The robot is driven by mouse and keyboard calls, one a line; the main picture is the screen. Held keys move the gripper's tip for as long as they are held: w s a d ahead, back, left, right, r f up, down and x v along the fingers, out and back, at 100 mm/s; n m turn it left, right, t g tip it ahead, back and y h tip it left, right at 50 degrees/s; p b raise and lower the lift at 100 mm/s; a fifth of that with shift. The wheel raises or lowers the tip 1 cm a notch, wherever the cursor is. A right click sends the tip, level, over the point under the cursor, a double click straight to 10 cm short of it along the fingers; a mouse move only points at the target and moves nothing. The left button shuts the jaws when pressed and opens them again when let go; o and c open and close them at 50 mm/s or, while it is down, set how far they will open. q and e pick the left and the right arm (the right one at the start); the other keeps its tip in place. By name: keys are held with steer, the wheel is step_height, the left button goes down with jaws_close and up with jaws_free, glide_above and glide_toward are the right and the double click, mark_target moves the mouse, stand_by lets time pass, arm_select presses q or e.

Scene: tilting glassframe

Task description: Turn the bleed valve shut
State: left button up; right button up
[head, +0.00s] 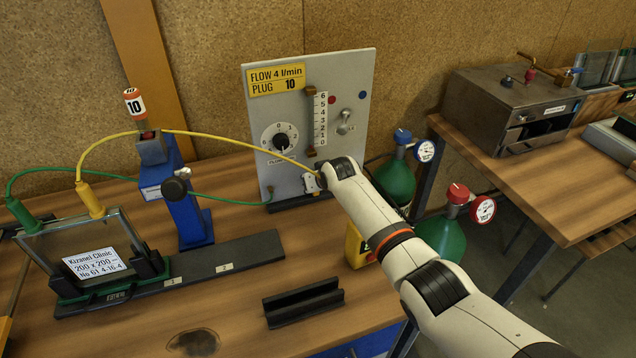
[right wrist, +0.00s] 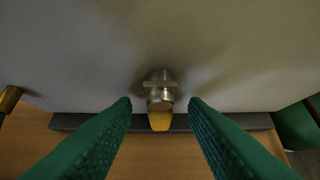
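The bleed valve (right wrist: 160,88) shows in the right wrist view as a metal fitting on the grey panel, with a yellow handle (right wrist: 159,121) below it. My right gripper (right wrist: 160,108) is open, with one green padded finger on each side of the valve and clear gaps to it. The fingers do not touch the handle. In the head view my right arm reaches to the lower right of the upright panel (head: 358,75) and hides most of the valve area. My left gripper is not in view.
A glass frame (head: 75,245) with yellow and green hoses stands at left beside a blue stand (head: 185,215). A black grooved block (head: 303,302) lies on the table. Green gas cylinders (head: 397,180) stand right of the panel, close to my arm.

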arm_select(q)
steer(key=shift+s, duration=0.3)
arm_select(e)
jaws_close()
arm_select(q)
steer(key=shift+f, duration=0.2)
arm_select(e)
steer(key=shift+y, duration=0.3)
steer(key=shift+f+m+g+y+b, duration=0.2)
steer(key=shift+m+g+y+b, duration=0.2)
steer(key=shift+m+y+b, duration=0.5)
steer(key=y+b, duration=0.2)
steer(key=shift+a+m+b, duration=0.1)
steer(key=shift+m+b, duration=0.2)
steer(key=shift+m, duration=0.1)
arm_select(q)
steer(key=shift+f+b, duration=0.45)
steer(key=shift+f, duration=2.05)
arm_select(e)
steer(key=shift+r+y, duration=0.2)
steer(key=shift+y, duration=0.3)
